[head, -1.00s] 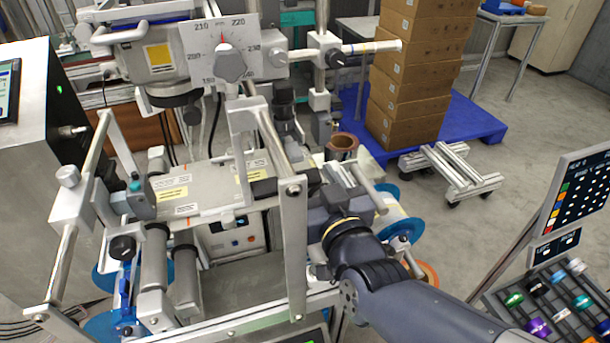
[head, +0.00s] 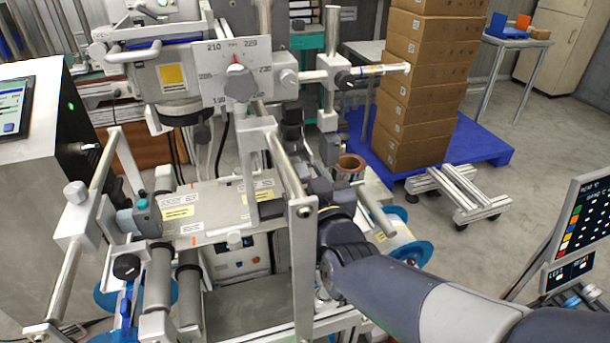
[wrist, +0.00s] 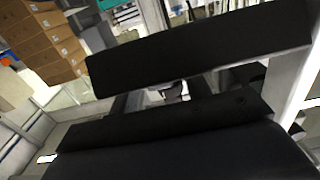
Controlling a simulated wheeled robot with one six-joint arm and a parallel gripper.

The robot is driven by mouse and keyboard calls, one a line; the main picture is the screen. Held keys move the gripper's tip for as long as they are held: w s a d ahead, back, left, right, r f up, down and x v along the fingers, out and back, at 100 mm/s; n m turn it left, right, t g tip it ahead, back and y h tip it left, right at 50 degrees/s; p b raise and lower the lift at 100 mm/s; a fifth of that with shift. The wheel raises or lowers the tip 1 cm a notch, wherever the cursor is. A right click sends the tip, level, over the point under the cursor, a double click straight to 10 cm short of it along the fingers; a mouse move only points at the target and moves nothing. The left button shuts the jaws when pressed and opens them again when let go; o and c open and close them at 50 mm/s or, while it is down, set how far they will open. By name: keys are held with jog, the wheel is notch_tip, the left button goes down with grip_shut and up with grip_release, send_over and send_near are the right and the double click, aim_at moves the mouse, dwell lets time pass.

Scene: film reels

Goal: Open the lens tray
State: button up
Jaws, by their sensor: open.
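I cannot pick out the lens tray with certainty. The film machine fills the left and middle of the head view, with a flat grey labelled plate (head: 215,205) at its centre. My arm reaches in from the lower right, and my gripper (head: 318,186) is beside the machine's pale upright frame (head: 303,262), partly hidden by it. In the wrist view, my gripper (wrist: 172,97) shows as two dark fingers with a gap between them. It is open, and no held object shows in the gap.
A dial plate (head: 236,75) and a horizontal rod (head: 365,73) stand above the plate. Stacked cardboard boxes (head: 418,95) sit on a blue pallet (head: 490,145) behind. A control panel (head: 580,225) stands at the right, above a mostly cut-off rack (head: 575,298).

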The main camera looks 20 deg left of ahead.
grip_shut()
dwell(0.4)
